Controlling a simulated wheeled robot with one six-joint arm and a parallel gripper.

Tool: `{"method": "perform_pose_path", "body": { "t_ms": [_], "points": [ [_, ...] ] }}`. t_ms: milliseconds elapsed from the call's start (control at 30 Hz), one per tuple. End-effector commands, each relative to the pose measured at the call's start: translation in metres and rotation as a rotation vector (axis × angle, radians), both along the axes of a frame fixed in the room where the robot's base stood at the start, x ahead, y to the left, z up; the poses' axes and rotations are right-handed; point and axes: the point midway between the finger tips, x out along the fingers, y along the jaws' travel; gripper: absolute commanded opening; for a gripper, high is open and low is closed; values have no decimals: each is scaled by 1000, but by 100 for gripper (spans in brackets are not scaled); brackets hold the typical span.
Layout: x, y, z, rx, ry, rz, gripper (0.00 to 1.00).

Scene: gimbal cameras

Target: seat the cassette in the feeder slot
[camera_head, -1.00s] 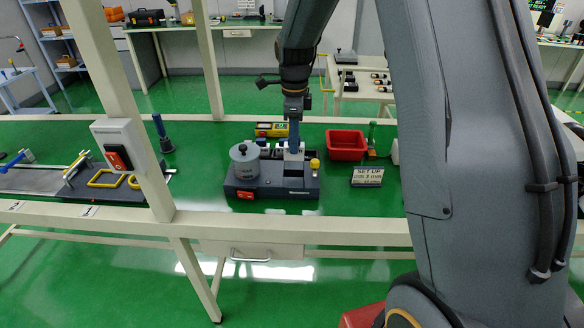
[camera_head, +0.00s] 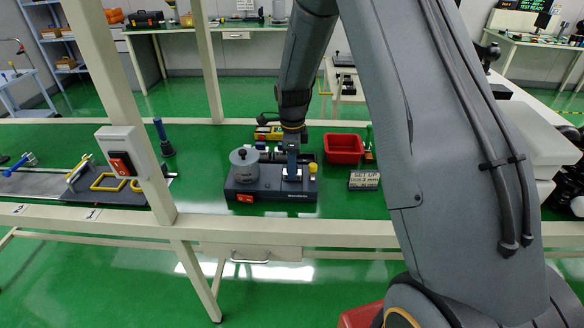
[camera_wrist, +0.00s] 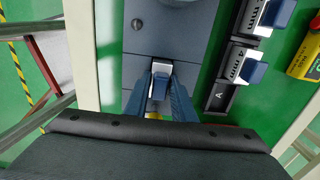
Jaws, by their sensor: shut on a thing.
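My gripper (camera_wrist: 161,100) has its blue fingers shut on a cassette (camera_wrist: 161,70) with a light top and a dark blue tab. In the head view, my gripper (camera_head: 291,172) is over the right part of the dark feeder unit (camera_head: 268,196), left of its yellow knob (camera_head: 313,167). The cassette's pale lower part (camera_head: 291,178) shows at the unit's top. The feeder (camera_wrist: 165,40) also shows around the cassette in the wrist view. The fingers and cassette hide the slot, so I cannot tell how deep the cassette sits.
A grey cylinder (camera_head: 244,165) stands on the feeder's left. Behind it is a rack marked A (camera_wrist: 216,100) with blue-tabbed cassettes (camera_wrist: 250,70). A bench post (camera_head: 137,125) stands left.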

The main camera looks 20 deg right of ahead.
Motion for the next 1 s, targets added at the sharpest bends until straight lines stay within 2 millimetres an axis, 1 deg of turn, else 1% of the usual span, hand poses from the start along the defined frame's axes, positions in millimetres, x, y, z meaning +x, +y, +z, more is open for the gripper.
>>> {"method": "perform_pose_path", "body": {
  "t_ms": [67,100,167,200,467,567,667,900,1000],
  "points": [
    [0,0,-3,0,1,0,0],
    [0,0,-2,0,1,0,30],
    [0,0,-2,0,1,0,40],
    [0,0,-2,0,1,0,42],
    [0,0,-1,0,0,0,42],
    [1,0,4,0,-2,0,42],
    [1,0,15,0,-3,0,42],
    [1,0,51,0,-3,0,42],
    [1,0,64,0,-2,0,42]
  ]
}}
